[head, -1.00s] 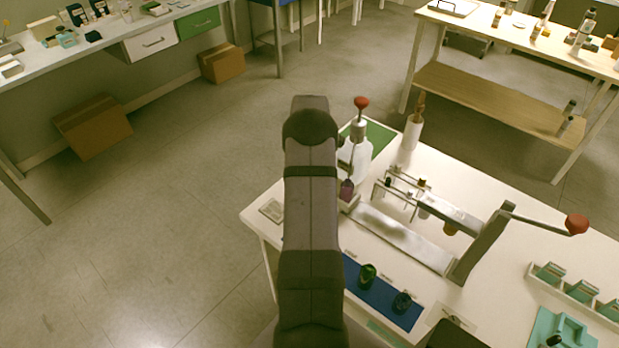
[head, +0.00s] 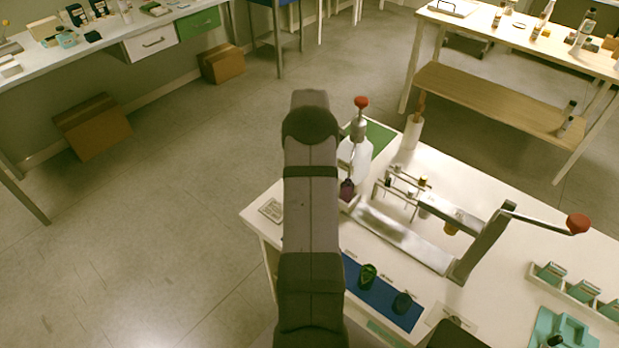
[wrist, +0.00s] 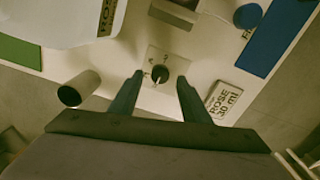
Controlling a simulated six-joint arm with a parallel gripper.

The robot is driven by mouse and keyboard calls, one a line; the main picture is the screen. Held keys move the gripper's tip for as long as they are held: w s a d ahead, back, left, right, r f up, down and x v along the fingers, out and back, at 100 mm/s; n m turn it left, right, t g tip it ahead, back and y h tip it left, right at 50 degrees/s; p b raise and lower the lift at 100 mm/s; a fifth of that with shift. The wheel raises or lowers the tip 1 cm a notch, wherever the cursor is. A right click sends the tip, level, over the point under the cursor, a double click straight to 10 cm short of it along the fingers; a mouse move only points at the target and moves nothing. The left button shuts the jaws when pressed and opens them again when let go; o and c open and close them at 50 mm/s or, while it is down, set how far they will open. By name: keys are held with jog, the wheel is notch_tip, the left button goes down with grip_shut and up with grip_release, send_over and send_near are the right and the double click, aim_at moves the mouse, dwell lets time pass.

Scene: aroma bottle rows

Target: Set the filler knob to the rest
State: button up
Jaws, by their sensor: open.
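The filler knob (wrist: 160,73) is a small round black dial on a pale marked plate (wrist: 152,56) in the wrist view. A white pointer mark shows on its lower part; which mark it points at is too small to tell. My gripper (wrist: 160,79) is open, with one fingertip on each side of the knob and a gap on both sides. In the head view my arm hides the knob and my gripper. The filler (head: 356,155) with its white body and red-topped stem shows just right of my arm.
A ROSE 30 ml card (wrist: 224,103) lies right of the knob. A hollow tube (wrist: 79,89) is at the left. A blue mat (head: 352,272) holds dark bottles. A lever press with a red ball (head: 577,223) stands on the right of the white table.

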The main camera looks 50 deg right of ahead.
jog(key=shift+r+b, duration=0.35)
jog(key=shift+r, duration=2.35)
